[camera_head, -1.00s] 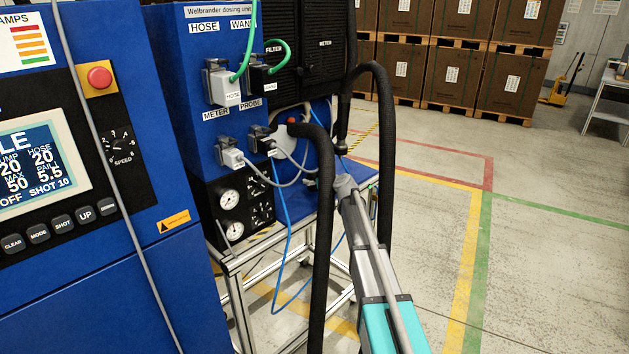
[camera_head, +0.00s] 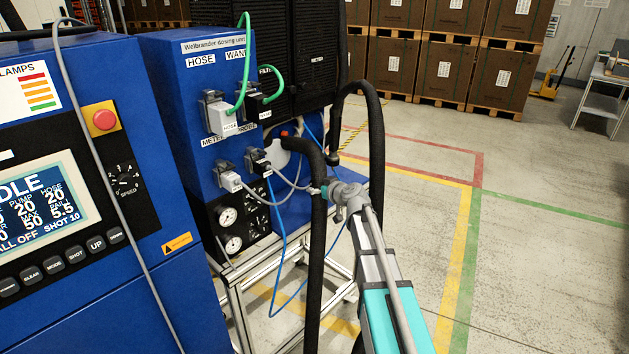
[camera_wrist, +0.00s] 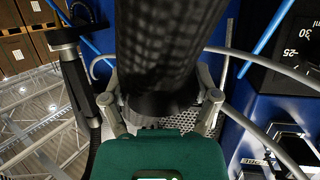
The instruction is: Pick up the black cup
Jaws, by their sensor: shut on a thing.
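In the head view my gripper (camera_head: 328,189) is beside the blue dosing unit, partly behind a thick black hose (camera_head: 317,250). I cannot make out the cup there.
The blue dosing unit (camera_head: 190,110) has several plugs, cables and gauges on its front and stands on a metal frame (camera_head: 238,310). A blue control panel cabinet (camera_head: 90,250) is at left. The hose loops close around my arm. Open floor (camera_head: 530,260) is at right.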

